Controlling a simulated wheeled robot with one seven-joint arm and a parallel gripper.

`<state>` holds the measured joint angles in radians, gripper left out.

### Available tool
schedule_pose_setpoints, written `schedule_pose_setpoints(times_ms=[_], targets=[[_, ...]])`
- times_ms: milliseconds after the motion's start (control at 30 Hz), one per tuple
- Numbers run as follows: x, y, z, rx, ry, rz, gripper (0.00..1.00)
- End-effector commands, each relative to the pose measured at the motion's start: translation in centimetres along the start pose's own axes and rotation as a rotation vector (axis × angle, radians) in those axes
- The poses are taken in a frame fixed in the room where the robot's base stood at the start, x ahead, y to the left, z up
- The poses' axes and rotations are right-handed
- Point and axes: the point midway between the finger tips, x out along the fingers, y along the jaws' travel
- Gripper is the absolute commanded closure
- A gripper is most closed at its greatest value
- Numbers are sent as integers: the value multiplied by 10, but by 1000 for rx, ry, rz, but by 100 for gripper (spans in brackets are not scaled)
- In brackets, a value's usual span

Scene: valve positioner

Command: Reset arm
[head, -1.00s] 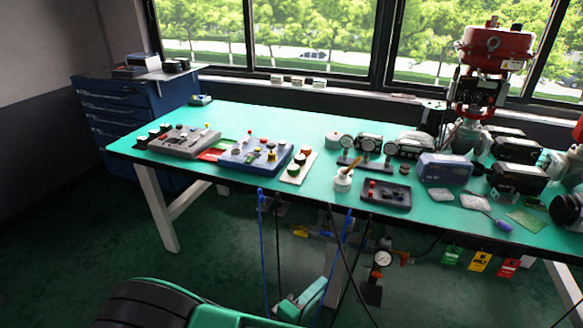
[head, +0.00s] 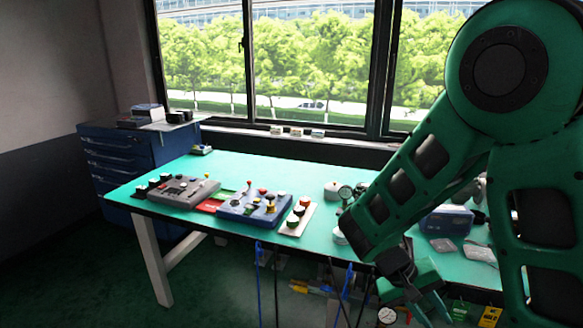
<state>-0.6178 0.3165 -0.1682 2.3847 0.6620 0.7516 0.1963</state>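My green arm (head: 430,170) fills the right side of the head view. It is bent, with a large round joint at the top right and a link running down to the left. My gripper (head: 425,304) hangs at the lower end, in front of the workbench's front edge. Its fingertips are small and dark, so I cannot tell whether they are open or shut. I see nothing held in it. The arm hides much of the right half of the bench.
A green-topped workbench (head: 215,167) carries a grey control box (head: 180,190), a blue control box (head: 252,207) and a button strip (head: 298,215). Gauges (head: 345,193) stand partly behind my arm. A blue drawer cabinet (head: 130,170) stands at the back left. Cables and tags hang below the bench.

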Motion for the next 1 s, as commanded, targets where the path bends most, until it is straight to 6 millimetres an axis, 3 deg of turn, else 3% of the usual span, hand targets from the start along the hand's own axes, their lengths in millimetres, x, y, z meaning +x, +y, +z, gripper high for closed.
schedule_pose_setpoints(times_ms=[33, 200, 500, 733, 1000], targets=[[1, 16, 5, 34, -26, -44, 73], [3, 56, 29, 110, -97, -183, 73], [0, 114, 81, 243, -155, -414, 73], [-7, 143, 127, 339, -143, -565, 73], [-16, 155, 161, 401, -108, -659, 73]])
